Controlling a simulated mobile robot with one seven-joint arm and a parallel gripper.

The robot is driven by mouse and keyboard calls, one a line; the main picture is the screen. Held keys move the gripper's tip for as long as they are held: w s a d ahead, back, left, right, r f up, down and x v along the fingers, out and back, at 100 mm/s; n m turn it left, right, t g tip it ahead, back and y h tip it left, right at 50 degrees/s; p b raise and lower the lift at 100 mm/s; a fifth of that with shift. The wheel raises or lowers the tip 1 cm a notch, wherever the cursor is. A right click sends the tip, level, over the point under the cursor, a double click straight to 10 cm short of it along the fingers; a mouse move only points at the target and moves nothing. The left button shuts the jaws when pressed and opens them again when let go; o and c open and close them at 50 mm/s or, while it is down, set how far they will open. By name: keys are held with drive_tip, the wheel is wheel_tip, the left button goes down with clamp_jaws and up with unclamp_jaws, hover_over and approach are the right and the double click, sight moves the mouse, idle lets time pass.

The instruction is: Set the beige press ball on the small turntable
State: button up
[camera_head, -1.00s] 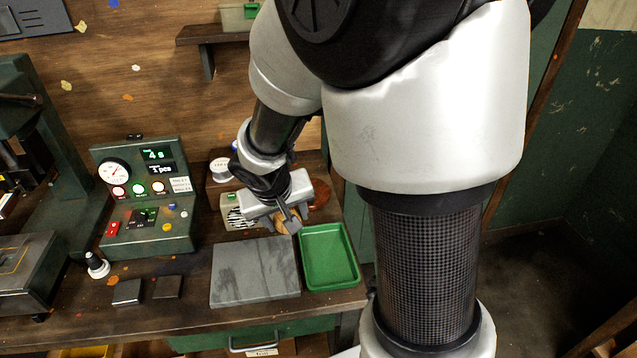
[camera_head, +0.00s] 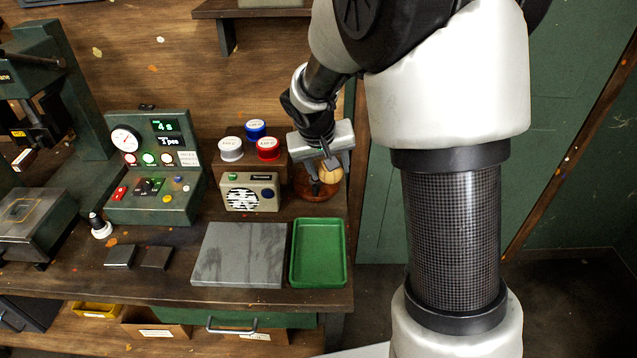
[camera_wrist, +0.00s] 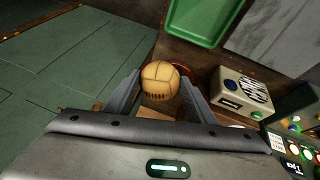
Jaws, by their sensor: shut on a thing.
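My gripper (camera_head: 330,168) is shut on the beige press ball (camera_head: 331,175), a small round panelled leather ball. In the wrist view the ball (camera_wrist: 160,80) sits between the two fingers, its lacing facing the camera. The small turntable (camera_head: 312,191) is a round reddish-brown disc at the back right of the bench. In the head view the ball and fingertips overlap its right part and hide some of it. In the wrist view a reddish edge of the turntable (camera_wrist: 182,68) shows behind the ball. I cannot tell whether the ball touches the turntable.
A beige speaker box (camera_head: 250,193) stands left of the turntable, with white, blue and red (camera_head: 268,149) lidded pots behind it. A green tray (camera_head: 318,252) and a grey slab (camera_head: 238,254) lie in front. The control panel (camera_head: 155,170) is farther left.

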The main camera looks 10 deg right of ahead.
drive_tip(key=w+f+b, duration=0.3)
drive_tip(key=w+b, duration=0.2)
drive_tip(key=w, duration=1.1)
drive_tip(key=shift+n+y, duration=0.3)
drive_tip(key=shift+n, duration=0.1)
drive_tip(key=f, duration=1)
drive_tip(key=shift+w+a, duration=0.15)
drive_tip(key=shift+a, duration=0.05)
drive_tip(key=shift+f, duration=0.2)
drive_tip(key=o, duration=1.1)
